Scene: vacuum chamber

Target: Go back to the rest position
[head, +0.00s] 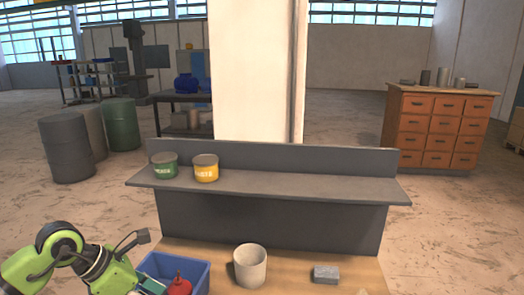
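My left arm (75,255), green and black, comes in at the lower left. Its wrist end is beside the left edge of a blue bin (196,268). The fingers of my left gripper cannot be made out clearly, so I cannot tell whether it is open or shut. My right gripper is not in view. The blue bin stands on the wooden bench top (297,272) and holds a red object (179,287); its lower part is cut off by the frame.
A beige cup (250,266) and a grey block (326,274) stand on the bench. A green can (164,166) and a yellow can (205,168) stand on the grey shelf (300,184) behind. Drums (66,148) and a drawer cabinet (437,130) are farther back.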

